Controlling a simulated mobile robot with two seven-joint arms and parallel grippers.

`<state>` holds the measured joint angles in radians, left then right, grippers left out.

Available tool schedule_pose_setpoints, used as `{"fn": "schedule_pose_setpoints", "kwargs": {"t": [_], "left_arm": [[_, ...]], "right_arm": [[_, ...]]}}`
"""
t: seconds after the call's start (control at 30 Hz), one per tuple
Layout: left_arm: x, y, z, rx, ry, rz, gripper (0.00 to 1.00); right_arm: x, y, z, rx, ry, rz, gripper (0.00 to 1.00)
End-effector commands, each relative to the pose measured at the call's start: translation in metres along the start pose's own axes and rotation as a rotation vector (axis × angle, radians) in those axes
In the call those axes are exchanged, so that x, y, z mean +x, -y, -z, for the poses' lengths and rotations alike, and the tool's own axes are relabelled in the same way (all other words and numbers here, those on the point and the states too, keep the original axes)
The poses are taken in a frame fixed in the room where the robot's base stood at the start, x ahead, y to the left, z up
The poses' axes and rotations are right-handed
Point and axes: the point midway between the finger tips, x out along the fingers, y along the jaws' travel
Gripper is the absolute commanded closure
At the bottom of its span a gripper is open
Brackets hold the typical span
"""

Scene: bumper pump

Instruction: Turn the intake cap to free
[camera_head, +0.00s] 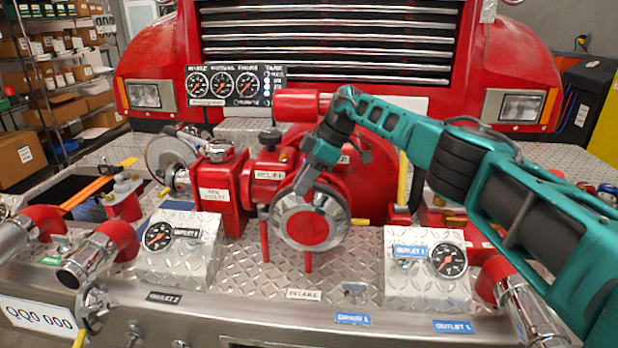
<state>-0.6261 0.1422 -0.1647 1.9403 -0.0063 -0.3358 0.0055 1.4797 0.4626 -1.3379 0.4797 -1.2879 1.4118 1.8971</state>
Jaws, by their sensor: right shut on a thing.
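The intake cap (306,227) is a round red disc with a wide chrome rim, facing me at the middle of the red pump, above the INTAKE label (303,294). My right arm comes in from the right, and my right gripper (307,190) is at the upper part of the cap. It is shut on the cap's chrome rim, as far as I can see; the arm hides part of the contact. My left gripper is not in view.
A gauge box (180,250) stands left of the cap and another gauge box (427,265) right of it. Red and chrome outlet pipes (99,255) stick out at the left, and another outlet pipe (517,295) at the right. The truck grille (327,45) closes off the back.

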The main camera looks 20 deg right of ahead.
Motion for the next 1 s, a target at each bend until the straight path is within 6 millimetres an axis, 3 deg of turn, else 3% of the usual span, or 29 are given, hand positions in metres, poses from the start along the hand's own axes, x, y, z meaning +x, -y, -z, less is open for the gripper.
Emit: {"fn": "schedule_pose_setpoints", "kwargs": {"t": [0.3, 0.33, 0.53, 0.83, 1.0], "left_arm": [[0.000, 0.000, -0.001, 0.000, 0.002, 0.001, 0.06], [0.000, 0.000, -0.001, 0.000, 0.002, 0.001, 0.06], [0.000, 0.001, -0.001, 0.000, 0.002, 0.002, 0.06], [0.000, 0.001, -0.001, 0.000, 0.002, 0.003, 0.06], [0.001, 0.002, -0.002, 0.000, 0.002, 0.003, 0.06]], "right_arm": [[0.001, 0.000, 0.001, -0.004, 0.004, -0.001, 1.00], [0.001, 0.000, 0.001, -0.004, 0.004, -0.001, 0.71], [0.001, 0.000, 0.001, -0.003, 0.003, 0.000, 0.52], [-0.003, 0.000, 0.000, -0.002, 0.002, -0.001, 0.52], [-0.025, -0.001, 0.000, -0.003, 0.001, -0.004, 0.52]]}}
